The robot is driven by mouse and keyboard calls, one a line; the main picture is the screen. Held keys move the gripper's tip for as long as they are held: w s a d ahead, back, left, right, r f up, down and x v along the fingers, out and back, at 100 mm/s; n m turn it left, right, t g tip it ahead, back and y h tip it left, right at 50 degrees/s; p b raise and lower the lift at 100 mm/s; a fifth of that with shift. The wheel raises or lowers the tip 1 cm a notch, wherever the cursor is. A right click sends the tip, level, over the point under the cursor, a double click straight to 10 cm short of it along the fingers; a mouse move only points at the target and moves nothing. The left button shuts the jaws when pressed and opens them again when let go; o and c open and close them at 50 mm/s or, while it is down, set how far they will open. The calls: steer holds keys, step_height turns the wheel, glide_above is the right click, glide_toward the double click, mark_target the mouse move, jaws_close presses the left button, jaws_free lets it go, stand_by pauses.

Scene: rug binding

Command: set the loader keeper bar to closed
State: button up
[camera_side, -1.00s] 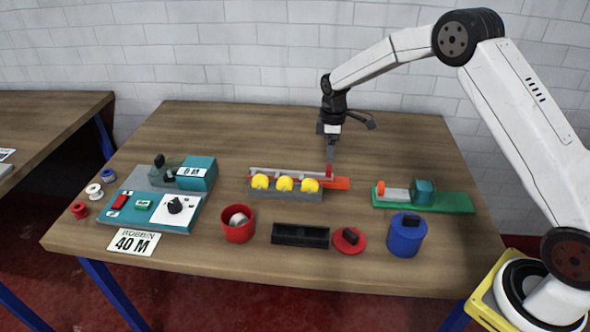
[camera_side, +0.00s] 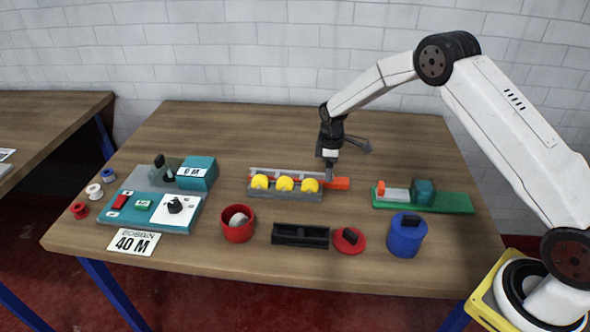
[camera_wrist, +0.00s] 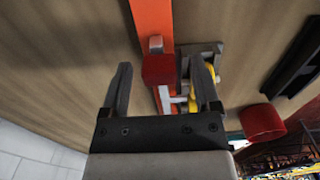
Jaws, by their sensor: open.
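The loader (camera_side: 290,195) is a grey holder with several yellow bobbins (camera_side: 284,184) in a row. A pale grey keeper bar (camera_side: 288,171) runs along its back side. An orange strip (camera_side: 340,184) sticks out at the loader's right end. My gripper (camera_side: 329,177) is low over that right end and hides part of it. In the wrist view my gripper (camera_wrist: 160,78) is open, with a red block (camera_wrist: 158,70) between its spread fingers. The orange strip (camera_wrist: 151,22) runs on beyond the block. I cannot tell whether either finger touches the block.
A teal-and-grey machine (camera_side: 150,212) stands left, a green fixture (camera_side: 440,202) right. In front are a red cup (camera_side: 238,232), a black tray (camera_side: 300,243), a red lid (camera_side: 348,247) and a blue canister (camera_side: 406,243). The table behind the loader is clear.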

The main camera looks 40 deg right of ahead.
jaws_close()
stand_by(1.3)
